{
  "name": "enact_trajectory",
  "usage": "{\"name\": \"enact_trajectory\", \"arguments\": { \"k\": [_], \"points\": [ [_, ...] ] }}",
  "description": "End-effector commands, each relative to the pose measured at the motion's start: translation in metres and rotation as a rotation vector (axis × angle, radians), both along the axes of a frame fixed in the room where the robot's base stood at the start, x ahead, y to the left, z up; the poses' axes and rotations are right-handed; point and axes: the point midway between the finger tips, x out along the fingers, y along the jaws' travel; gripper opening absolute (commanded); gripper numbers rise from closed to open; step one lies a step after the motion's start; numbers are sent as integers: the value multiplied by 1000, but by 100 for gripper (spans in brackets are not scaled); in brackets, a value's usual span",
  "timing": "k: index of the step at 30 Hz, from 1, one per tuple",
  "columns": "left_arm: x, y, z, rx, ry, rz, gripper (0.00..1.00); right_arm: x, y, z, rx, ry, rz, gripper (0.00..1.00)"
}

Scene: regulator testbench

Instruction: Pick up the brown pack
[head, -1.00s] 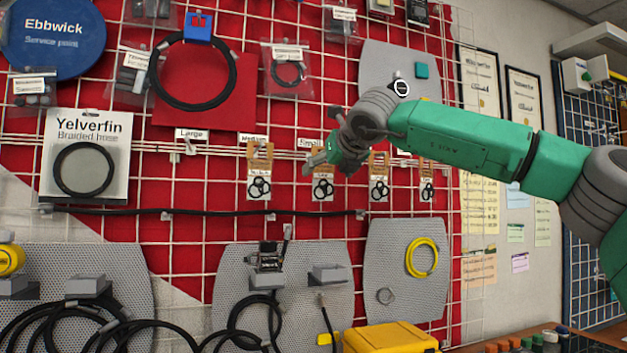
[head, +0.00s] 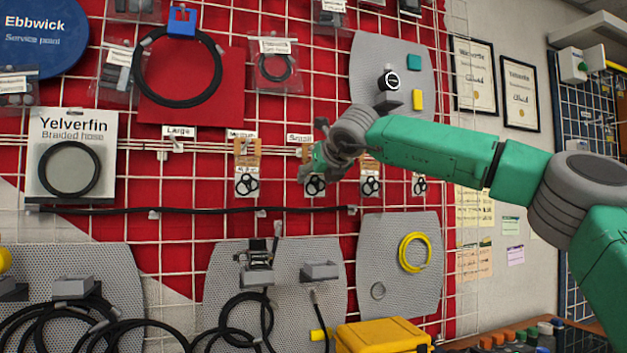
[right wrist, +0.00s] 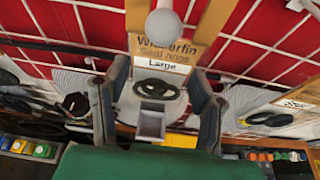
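Several small packs with brown card tops and black rings in clear bags hang in a row on the red wall grid. My right gripper (head: 312,165) is in front of the second brown pack (head: 315,184) from the left and hides part of its card. In the right wrist view the gripper (right wrist: 158,95) is open, its two dark fingers apart on either side of a pack (right wrist: 163,52) whose card reads "Seal rings" and "Large". No grip on it shows. The other brown packs are the left one (head: 247,165) and two to the right (head: 371,180) (head: 419,184). My left gripper is not in view.
A peg with a round end (right wrist: 163,27) stands out above the pack in the wrist view. A black hose (head: 195,210) runs across the grid below the packs. Grey perforated panels (head: 225,290) and a yellow case (head: 382,337) are lower down.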

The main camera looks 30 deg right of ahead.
Motion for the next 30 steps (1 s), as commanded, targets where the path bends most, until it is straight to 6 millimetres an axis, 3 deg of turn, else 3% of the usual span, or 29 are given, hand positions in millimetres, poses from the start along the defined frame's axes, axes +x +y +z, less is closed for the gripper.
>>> {"name": "enact_trajectory", "arguments": {
  "k": [9, 22, 30],
  "points": [
    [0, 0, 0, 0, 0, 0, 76, 1, 11, -2, -9, 12, -8, 31],
    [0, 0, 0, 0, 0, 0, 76, 0, 5, -1, -4, 7, -4, 31],
    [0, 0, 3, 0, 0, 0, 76, -3, 9, 18, -7, 4, -4, 31]
  ]
}}
